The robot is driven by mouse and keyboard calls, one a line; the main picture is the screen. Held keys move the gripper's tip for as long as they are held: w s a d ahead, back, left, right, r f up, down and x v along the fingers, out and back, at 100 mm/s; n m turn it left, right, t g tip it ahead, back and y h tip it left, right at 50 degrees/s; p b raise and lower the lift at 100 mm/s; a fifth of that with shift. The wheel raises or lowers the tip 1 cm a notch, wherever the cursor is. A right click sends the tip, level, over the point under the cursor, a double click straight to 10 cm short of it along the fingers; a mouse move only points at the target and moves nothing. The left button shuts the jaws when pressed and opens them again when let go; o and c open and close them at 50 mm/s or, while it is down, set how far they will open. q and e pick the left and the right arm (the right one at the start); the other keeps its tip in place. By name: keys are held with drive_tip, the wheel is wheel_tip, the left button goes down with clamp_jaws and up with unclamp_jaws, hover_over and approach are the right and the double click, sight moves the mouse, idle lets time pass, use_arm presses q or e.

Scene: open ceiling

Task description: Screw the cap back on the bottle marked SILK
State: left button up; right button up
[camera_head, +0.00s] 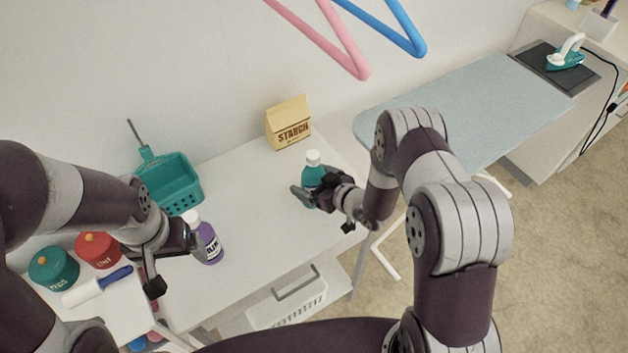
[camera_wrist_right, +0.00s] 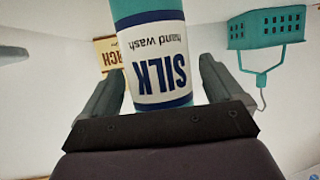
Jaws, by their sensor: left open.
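The SILK bottle (camera_head: 312,178) is teal with a white top (camera_head: 313,158) and stands upright on the white table. I cannot tell whether that top is a seated cap. My left gripper (camera_head: 185,242) is open, close beside a purple bottle (camera_head: 210,245) with a white top. No loose cap can be made out.
The white table (camera_head: 255,205) is clear between the two bottles. A starch bag (camera_head: 288,122) and a teal basket (camera_head: 172,185) stand at the back. Red (camera_head: 98,250) and teal (camera_head: 54,268) tins and a lint roller (camera_head: 97,287) are at left. An ironing board (camera_head: 470,110) is at right.

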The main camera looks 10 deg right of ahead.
drive_tip(key=shift+r, duration=0.3)
drive_tip(key=shift+s+d, duration=0.25)
drive_tip(key=v, duration=1.1)
drive_tip(key=shift+b, duration=0.4)
drive_tip(key=shift+s+r, duration=0.1)
drive_tip(key=shift+r, duration=0.05)
